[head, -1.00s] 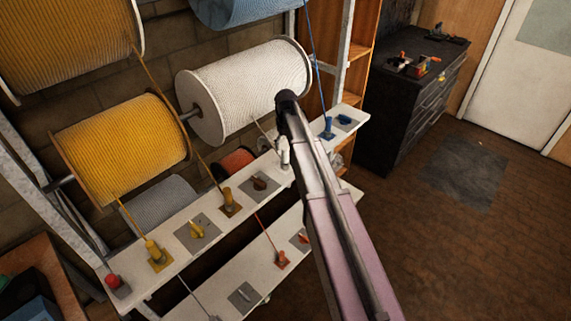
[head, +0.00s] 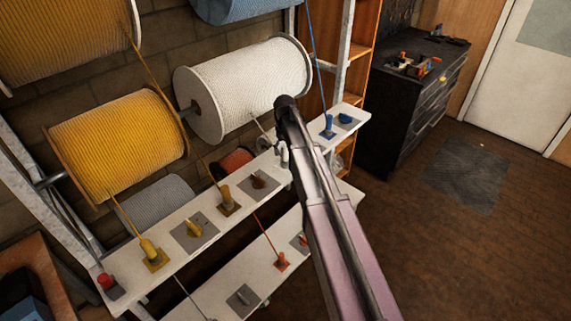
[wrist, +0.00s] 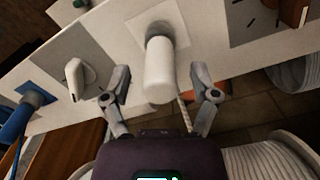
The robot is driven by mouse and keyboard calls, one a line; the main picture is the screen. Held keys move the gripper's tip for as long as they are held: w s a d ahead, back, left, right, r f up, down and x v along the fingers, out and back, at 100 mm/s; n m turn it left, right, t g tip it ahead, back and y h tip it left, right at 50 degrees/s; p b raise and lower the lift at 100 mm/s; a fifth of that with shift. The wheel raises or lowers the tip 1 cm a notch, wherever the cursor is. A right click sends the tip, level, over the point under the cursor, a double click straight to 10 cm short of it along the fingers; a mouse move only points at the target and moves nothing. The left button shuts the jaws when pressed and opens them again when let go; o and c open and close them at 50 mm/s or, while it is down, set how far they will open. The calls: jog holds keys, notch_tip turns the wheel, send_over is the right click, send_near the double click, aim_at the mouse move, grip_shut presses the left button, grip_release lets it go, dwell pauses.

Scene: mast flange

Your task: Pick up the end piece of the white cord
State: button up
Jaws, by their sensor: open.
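The white end piece (wrist: 160,75) stands on a pale square pad on the shelf in the wrist view. My gripper (wrist: 161,80) is open, with one finger on each side of the end piece and visible gaps between. A short length of white cord (wrist: 184,112) shows beside the end piece. In the head view, the white cord (head: 259,127) comes down from the white spool (head: 245,88). There my arm hides most or all of the end piece.
The white shelf (head: 170,222) carries other end pieces, including a yellow one (head: 149,248) and a blue one (head: 328,126). In the wrist view, a small white fitting (wrist: 75,77) and the blue end piece (wrist: 28,112) are left of my gripper. A dark cabinet (head: 405,100) stands right.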

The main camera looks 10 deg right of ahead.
jog(key=shift+f+b, duration=0.45)
jog(key=shift+f, duration=0.3)
grip_shut()
